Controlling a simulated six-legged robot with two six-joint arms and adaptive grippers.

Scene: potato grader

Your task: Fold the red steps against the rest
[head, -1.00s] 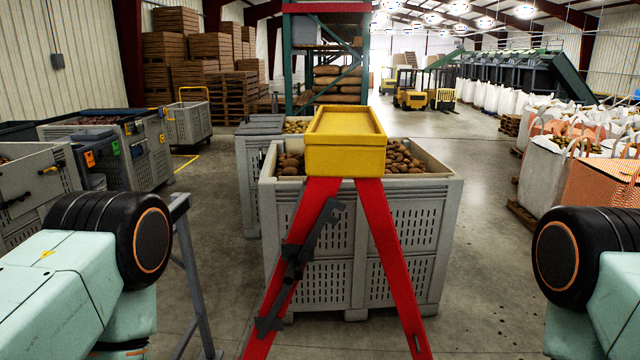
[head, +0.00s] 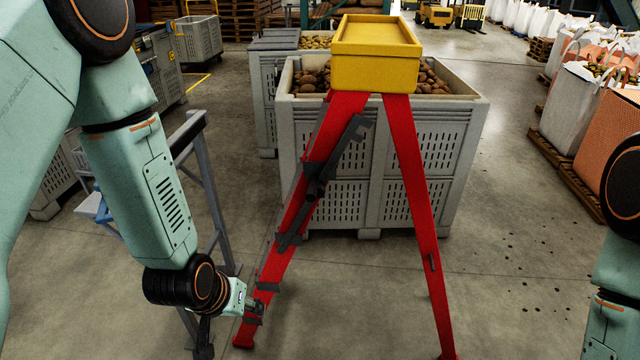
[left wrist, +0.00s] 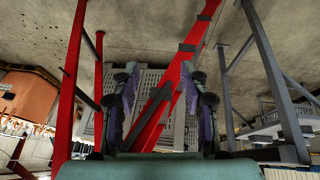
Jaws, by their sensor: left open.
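The red steps (head: 413,170) stand spread in an A shape under a yellow top (head: 375,45). Dark brackets and bars run along their left leg, which slopes down to the floor. My left gripper (head: 256,311) is open, low at that left leg. In the left wrist view my open fingers (left wrist: 163,95) point at a red leg (left wrist: 183,75) that crosses slantwise between and beyond them. I cannot tell whether they touch it. A grey metal frame (head: 205,185), possibly the rest, stands left of the steps. My right gripper is out of view; only part of that arm shows.
A grey bin of potatoes (head: 455,140) stands close behind the steps, with another bin (head: 265,75) behind it to the left. White and orange bulk bags (head: 600,120) on pallets line the right.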

